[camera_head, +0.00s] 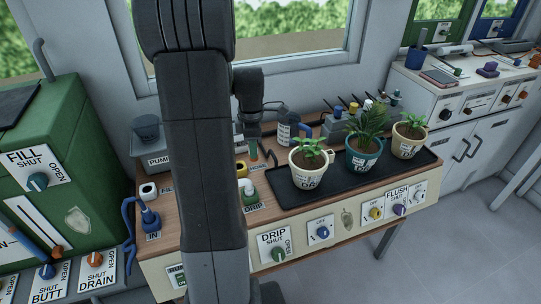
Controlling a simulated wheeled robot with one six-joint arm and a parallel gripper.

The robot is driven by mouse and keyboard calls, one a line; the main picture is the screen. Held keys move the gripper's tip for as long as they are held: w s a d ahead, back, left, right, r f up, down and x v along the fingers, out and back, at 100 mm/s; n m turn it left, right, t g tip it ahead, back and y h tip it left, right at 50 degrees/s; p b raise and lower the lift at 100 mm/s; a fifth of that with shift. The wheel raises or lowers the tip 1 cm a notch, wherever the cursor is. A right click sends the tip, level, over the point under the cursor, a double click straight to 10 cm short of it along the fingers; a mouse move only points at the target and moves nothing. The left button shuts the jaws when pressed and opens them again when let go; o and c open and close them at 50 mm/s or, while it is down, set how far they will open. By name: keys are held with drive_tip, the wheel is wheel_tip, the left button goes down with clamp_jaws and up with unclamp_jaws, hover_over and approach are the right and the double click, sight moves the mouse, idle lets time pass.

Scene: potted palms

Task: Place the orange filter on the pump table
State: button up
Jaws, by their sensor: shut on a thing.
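My gripper (254,152) points down over the wooden table, behind the white and green bottle. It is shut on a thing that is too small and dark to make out. I cannot make out an orange filter anywhere; my arm hides a tall strip of the table. The table (268,212) has a wooden top and a cream front with knobs and labels. A grey box labelled PUMP (157,161) stands at its back left, with a dark round part on top.
A black tray (345,192) with three potted plants fills the table's right side. A blue pump-like bottle (150,220), a white roll (148,191), a yellow ring (242,169) and the green-topped bottle (249,195) crowd the left. A green cabinet (50,150) stands left.

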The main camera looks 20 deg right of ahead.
wheel_tip(320, 180, down, 8)
drive_tip(key=shift+f, duration=0.1)
idle(0.4)
drive_tip(key=o, duration=0.8)
drive_tip(key=shift+o, duration=0.2)
wheel_tip(320, 180, up, 12)
drive_tip(key=shift+r, duration=0.1)
